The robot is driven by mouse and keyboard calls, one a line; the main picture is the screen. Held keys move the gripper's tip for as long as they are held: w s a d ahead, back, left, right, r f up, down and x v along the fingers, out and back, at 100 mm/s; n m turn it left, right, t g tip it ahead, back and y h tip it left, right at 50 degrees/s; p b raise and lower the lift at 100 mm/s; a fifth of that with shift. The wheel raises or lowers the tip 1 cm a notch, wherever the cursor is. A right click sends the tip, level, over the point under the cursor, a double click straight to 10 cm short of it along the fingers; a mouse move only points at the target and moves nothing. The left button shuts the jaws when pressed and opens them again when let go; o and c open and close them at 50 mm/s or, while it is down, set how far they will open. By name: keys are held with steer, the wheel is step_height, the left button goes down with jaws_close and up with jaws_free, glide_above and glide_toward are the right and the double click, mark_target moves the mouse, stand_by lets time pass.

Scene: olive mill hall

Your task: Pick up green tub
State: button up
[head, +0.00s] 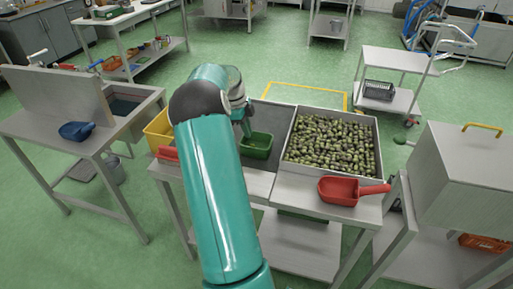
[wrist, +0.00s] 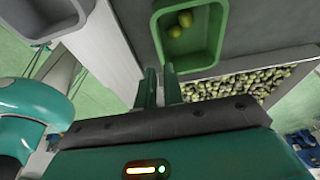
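The green tub (head: 257,147) stands on the dark top of the work table, left of the olive tray. In the wrist view the green tub (wrist: 213,60) is seen from above, with a few yellow-green fruits inside. My gripper (head: 245,127) is at the tub's left side. In the wrist view my gripper (wrist: 159,69) has its two fingers a small distance apart, with a gap showing between them. The fingertips are at the near left corner of the tub's rim. I cannot tell whether they touch it or straddle the wall.
A tray of olives (head: 332,143) lies right of the tub. A red scoop (head: 352,190) is at the table's front right. A yellow tub (head: 158,130) is left of my arm. A grey container (wrist: 45,38) shows in the wrist view. A metal cabinet (head: 465,180) stands at right.

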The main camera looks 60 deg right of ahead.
mark_target(254, 157)
steer(key=x, duration=1)
steer(key=shift+w+f, duration=0.1)
steer(key=shift+f, duration=0.3)
steer(key=shift+f, duration=0.1)
steer(key=shift+c, duration=0.2)
jaws_close()
stand_by(1.1)
